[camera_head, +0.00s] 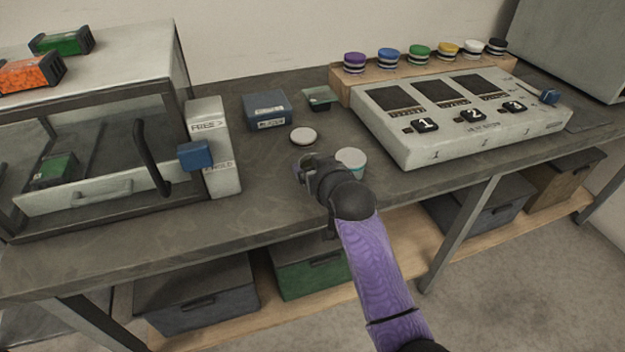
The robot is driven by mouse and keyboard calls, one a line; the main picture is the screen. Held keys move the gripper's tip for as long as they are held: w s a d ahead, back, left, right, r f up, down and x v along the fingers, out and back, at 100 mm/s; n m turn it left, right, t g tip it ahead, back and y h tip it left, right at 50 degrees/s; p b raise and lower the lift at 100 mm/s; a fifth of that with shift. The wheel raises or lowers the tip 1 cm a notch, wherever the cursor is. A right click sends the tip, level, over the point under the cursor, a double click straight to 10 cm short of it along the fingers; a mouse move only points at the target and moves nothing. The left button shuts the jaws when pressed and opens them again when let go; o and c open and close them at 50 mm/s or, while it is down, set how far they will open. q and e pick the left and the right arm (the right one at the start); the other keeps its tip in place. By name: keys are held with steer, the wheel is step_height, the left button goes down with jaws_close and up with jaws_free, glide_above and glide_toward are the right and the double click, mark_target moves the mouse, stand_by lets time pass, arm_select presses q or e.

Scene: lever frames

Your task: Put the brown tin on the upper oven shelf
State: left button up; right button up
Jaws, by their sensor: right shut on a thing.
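My right gripper (312,172) is over the front part of the bench, at the end of my purple arm. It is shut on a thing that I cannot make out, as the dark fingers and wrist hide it. No brown tin can be made out. The oven (95,90) stands at the left, with a glass front, a dark bar handle (150,157) and a pale front panel (95,193) low down. A green tin (54,170) shows inside, low at the left. I cannot make out the upper shelf. My left gripper is not in view.
A white-lidded teal jar (351,161) is close beside the right gripper. A white disc (303,135), blue box (267,110) and small green-black box (319,98) lie behind. A numbered console (460,115) fills the right. An orange tin (30,73) and green tin (63,41) top the oven.

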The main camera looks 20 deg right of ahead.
step_height(320, 180, down, 4)
steer(key=shift+f+b, duration=0.1)
steer(key=shift+b, duration=0.8)
steer(key=shift+r, duration=0.25)
steer(key=shift+f, duration=0.2)
steer(key=o, duration=1.1)
steer(key=shift+r, duration=0.15)
